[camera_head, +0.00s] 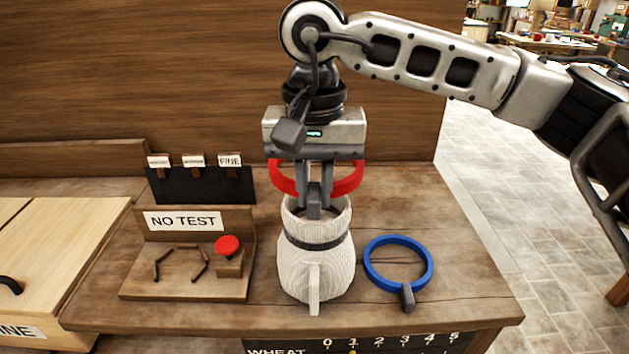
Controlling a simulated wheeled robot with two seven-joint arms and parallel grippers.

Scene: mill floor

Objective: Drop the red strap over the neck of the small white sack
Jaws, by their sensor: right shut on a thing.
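The small white sack (318,269) stands upright on the wooden table, with a ribbed surface and an open mouth. A dark band circles it below the mouth. My right gripper (314,212) comes down from above, with its fingers pointing down at the sack's mouth. It is shut on the red strap (347,182), a ring that shows on both sides of the fingers. The strap appears level with or just above the sack's rim; its exact height and its front part are hidden by the fingers. My left gripper is not in view.
A blue ring strap (428,263) with a grey tab lies right of the sack. Left are a "NO TEST" board (184,222) with a red button (227,246), and a dark rack (200,187) with labels. A pale wooden box (60,240) is at far left.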

